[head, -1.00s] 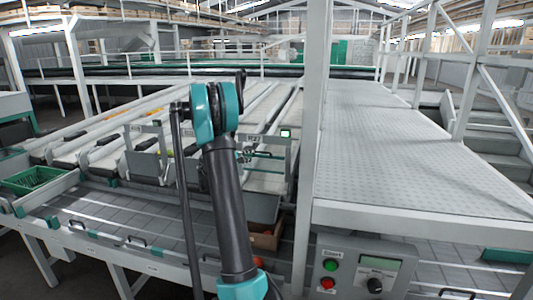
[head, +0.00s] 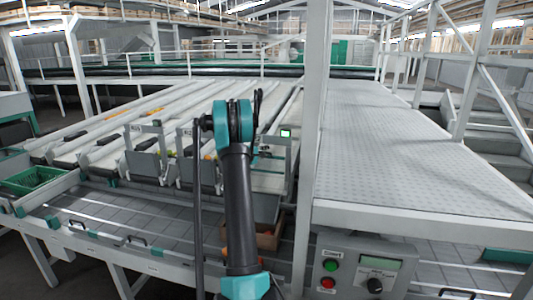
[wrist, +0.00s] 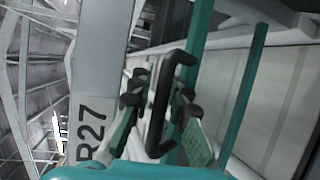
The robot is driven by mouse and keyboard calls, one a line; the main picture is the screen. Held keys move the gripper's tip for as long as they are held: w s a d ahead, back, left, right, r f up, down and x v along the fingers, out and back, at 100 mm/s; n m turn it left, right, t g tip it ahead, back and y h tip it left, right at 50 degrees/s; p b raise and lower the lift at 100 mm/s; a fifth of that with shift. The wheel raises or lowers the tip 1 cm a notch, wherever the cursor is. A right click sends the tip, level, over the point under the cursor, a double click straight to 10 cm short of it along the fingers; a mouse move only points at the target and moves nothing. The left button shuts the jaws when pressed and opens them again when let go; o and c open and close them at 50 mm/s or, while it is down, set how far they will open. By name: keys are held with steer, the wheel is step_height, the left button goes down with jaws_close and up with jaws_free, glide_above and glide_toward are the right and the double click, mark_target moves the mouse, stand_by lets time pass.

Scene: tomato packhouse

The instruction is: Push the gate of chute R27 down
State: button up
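The R27 label (wrist: 91,130) is on a grey post at the left of the wrist view, turned sideways. Beside it are the teal bars (wrist: 246,92) of the chute gate, with a black bracket-shaped handle (wrist: 160,105) in front of them. My gripper (wrist: 160,122) is open, with its green-padded fingers apart on either side of the handle. I cannot tell whether they touch it. In the head view my arm hides the R27 label and most of the gate; a small lit green display (head: 285,133) shows on the post at its right.
Neighbouring chutes with grey gates (head: 143,163) stand to the left. A tall white post (head: 312,130) and a perforated platform (head: 400,145) are close on the right. A control box (head: 352,270) with buttons is below. A cardboard box (head: 267,238) sits under the chute.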

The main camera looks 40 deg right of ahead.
mark_target(266, 167)
jaws_close()
stand_by(0.3)
step_height(266, 167, down, 8)
steer(key=shift+f, duration=0.2)
steer(key=shift+s+f, duration=0.1)
steer(key=shift+f, duration=0.15)
jaws_free()
steer(key=shift+f, duration=0.1)
